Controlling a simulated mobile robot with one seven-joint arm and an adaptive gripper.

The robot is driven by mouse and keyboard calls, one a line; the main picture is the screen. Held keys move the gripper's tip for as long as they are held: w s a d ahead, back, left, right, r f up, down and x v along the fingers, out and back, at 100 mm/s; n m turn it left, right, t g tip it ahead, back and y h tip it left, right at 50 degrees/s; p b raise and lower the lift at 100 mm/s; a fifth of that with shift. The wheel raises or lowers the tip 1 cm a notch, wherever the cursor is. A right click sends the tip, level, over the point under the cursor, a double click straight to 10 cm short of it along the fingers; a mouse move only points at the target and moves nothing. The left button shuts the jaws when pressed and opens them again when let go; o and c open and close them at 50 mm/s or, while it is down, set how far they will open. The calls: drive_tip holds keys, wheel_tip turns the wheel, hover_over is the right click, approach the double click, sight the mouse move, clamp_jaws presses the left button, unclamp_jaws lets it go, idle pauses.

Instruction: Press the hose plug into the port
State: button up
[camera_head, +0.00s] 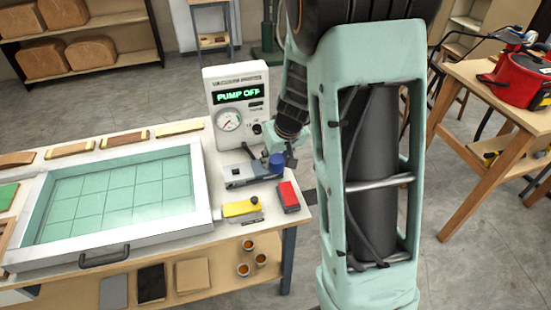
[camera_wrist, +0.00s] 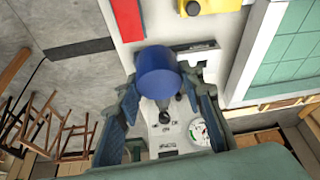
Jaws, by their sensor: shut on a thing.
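My gripper (camera_head: 275,146) is at the front of the white vacuum station (camera_head: 236,97), beside its lower right side. It is shut on a blue cylinder, which looks like the hose plug (camera_head: 277,160). In the wrist view, the blue plug (camera_wrist: 158,72) sits between the two fingers of my gripper (camera_wrist: 163,85). The station's panel, with its round gauge (camera_wrist: 198,131), lies beyond the plug in that view. A dark round fitting (camera_head: 257,129), perhaps the port, is right of the gauge in the head view. Whether the plug touches the port cannot be told.
A grey metal holder (camera_head: 250,175), a yellow block (camera_head: 241,208) and a red block (camera_head: 289,196) lie close to my gripper on the bench. A white-framed tray (camera_head: 205,190) with a green grid fills the left. The station's display reads "PUMP OFF".

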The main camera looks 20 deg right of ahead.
sight(275, 174)
drive_tip(key=shift+f, duration=0.1)
drive_tip(key=shift+f+b, duration=3.45)
drive_tip(key=shift+b, duration=0.4)
drive_tip(key=shift+r, duration=0.1)
drive_tip(key=shift+w+a, duration=0.2)
drive_tip(key=w+a+p, duration=0.6)
drive_tip(key=w+a, duration=0.4)
drive_tip(key=w, duration=0.3)
drive_tip(key=shift+w+a, duration=0.2)
drive_tip(key=shift+w, duration=0.05)
